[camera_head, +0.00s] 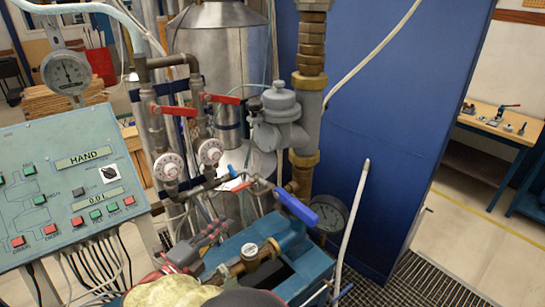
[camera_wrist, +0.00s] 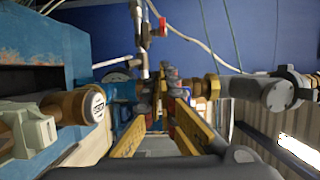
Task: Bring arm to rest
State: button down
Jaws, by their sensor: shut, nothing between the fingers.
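My gripper (camera_wrist: 163,98) shows in the wrist view as two yellow fingers that run forward and converge at their tips. The fingers are shut and I see nothing held between them. They point into the pipework, in front of a blue wall panel (camera_wrist: 215,52). How far the tips are from the pipes is hard to tell.
A control panel (camera_head: 60,185) stands at the left. Pipes with red-handled valves (camera_head: 174,110), a blue lever (camera_head: 296,207) and a grey regulator (camera_head: 280,105) crowd the middle. A brass-ended fitting (camera_wrist: 82,106) is close at left in the wrist view. Open floor (camera_head: 465,255) lies at right.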

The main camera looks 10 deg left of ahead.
jog(key=w+d+r+n+y, duration=0.5)
jog(key=w+r+n+y, duration=0.15)
jog(key=w+r, duration=0.45)
jog(key=s+d+r+n+g+y, duration=0.1)
jog(key=s+d+n, duration=0.1)
jog(key=d, duration=0.3)
jog(key=s+d+r+n+g+y, duration=0.2)
jog(key=d+n, duration=0.2)
jog(key=d, duration=0.1)
jog(key=s+d+r+n+g+y, duration=0.1)
jog(key=s+d+r+n+y, duration=0.1)
jog(key=d, duration=0.3)
jog(key=shift+s+r+n, duration=0.2)
jog(key=shift+n, duration=0.65)
jog(key=s+d+f+n+g+h, duration=0.1)
jog(key=s+d+f, duration=0.3)
jog(key=s+d, duration=0.4)
jog(key=s+d+f+n+g+h, duration=0.2)
jog(key=s+d+f+n+g, duration=0.1)
jog(key=s+d, duration=0.5)
jog(key=s+d+f+n+g+h, duration=0.1)
jog(key=s+d+f+g+h, duration=0.1)
jog(key=s+d+f, duration=0.3)
jog(key=s+d+g, duration=0.1)
jog(key=s+d, duration=0.2)
jog(key=s, duration=0.2)
jog(key=shift+s+n, duration=0.3)
jog(key=shift+n, duration=0.1)
jog(key=c, duration=2.5)
grip_release()
